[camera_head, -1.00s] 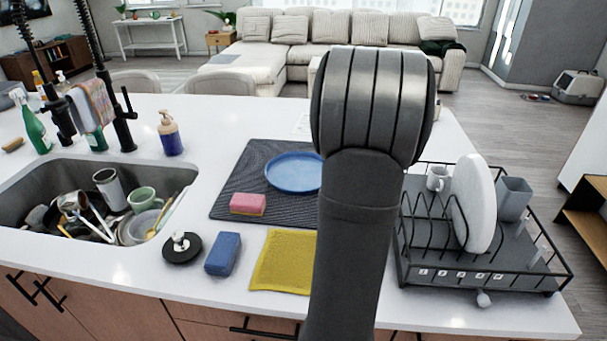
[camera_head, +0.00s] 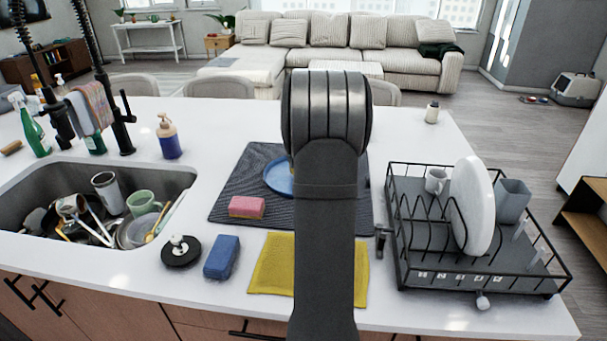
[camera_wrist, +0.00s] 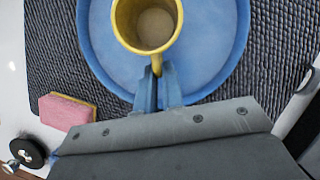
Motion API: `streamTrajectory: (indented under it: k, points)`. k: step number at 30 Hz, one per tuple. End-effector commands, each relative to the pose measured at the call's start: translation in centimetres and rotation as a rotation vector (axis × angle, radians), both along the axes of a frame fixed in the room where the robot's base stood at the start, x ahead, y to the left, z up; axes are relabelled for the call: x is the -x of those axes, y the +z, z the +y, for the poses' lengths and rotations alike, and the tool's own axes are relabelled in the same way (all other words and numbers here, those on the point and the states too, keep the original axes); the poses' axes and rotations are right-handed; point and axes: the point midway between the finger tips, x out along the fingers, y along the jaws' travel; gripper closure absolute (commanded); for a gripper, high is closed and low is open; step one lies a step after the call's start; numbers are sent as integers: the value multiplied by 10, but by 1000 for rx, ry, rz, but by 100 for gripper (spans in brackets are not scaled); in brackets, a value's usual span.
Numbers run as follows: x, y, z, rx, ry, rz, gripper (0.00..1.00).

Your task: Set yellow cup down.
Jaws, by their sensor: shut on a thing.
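The yellow cup (camera_wrist: 122,20) is upright at the top of the wrist view, its open mouth towards the camera. My gripper (camera_wrist: 157,75) is shut on its handle. The cup is over the blue plate (camera_wrist: 222,75); I cannot tell whether it touches it. In the head view the blue plate (camera_head: 277,178) is partly hidden behind my arm. The cup and my gripper are hidden there too. The plate lies on the dark ribbed mat (camera_head: 232,207).
A pink sponge (camera_head: 246,207) lies on the mat, left of the plate. A yellow cloth (camera_head: 270,268) and a blue sponge (camera_head: 222,257) lie in front. The dish rack (camera_head: 400,270) stands right, the full sink (camera_head: 25,180) left. A small jar (camera_head: 432,112) stands at the back right.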

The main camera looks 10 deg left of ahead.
Motion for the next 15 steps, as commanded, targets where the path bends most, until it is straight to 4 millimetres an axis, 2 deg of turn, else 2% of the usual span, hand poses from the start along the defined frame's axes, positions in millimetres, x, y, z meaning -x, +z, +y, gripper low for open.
streamTrajectory:
  k: [1, 4, 14, 15]
  points:
    - [0, -9, 0, 0, 0, 2, 100]
    - [0, -18, 0, 0, 1, 0, 100]
    - [0, -21, 0, 0, 0, 0, 100]
    - [0, -21, 0, 0, 1, 0, 88]
